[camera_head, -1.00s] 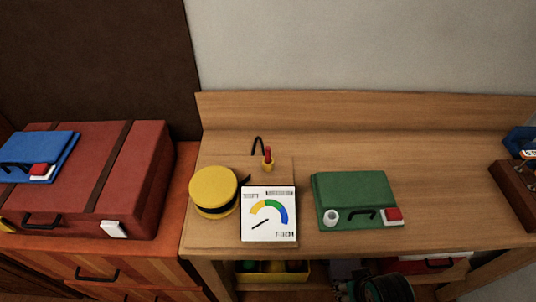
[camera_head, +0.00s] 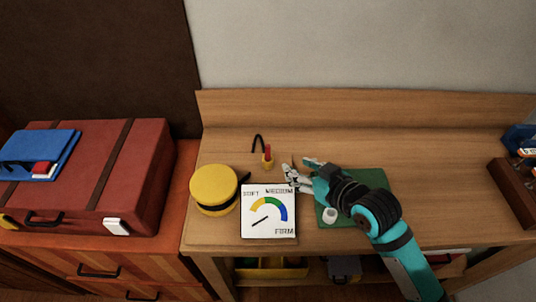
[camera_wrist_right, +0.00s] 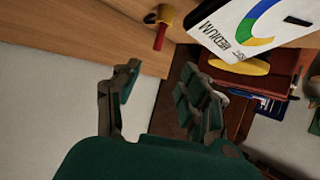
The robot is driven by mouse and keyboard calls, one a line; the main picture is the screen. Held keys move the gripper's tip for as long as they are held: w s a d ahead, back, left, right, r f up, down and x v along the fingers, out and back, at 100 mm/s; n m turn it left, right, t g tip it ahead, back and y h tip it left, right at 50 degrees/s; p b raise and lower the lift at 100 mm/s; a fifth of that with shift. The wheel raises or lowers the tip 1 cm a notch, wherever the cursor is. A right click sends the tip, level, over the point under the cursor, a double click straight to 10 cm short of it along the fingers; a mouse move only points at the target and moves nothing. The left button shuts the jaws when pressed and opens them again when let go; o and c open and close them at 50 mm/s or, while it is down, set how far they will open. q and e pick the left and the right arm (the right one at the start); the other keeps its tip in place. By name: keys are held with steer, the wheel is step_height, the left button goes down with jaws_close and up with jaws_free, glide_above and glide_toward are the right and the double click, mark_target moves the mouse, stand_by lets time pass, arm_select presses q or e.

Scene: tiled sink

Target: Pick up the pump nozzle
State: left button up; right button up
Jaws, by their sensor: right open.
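My left gripper is not in view.
The gauge card (camera_head: 268,229) and a round yellow case (camera_head: 213,187) stand close in front of the nozzle. My right arm partly covers a green case (camera_head: 340,190). A red suitcase (camera_head: 130,175) is at left. The table behind is clear.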

mark_target(269, 149)
steer(key=p+x, duration=0.1)
steer(key=x, duration=0.9)
steer(key=shift+w+a+f+p, duration=0.1)
steer(key=shift+w+a+p, duration=0.1)
steer(key=shift+w+p, duration=0.15)
steer(key=p+x, duration=0.1)
steer(key=x, duration=0.3)
steer(key=shift+w, duration=0.4)
steer(key=shift+w+a+f, duration=0.15)
steer(key=shift+w+a, duration=0.05)
steer(key=shift+w, duration=0.05)
steer(key=shift+s, duration=0.1)
jaws_close()
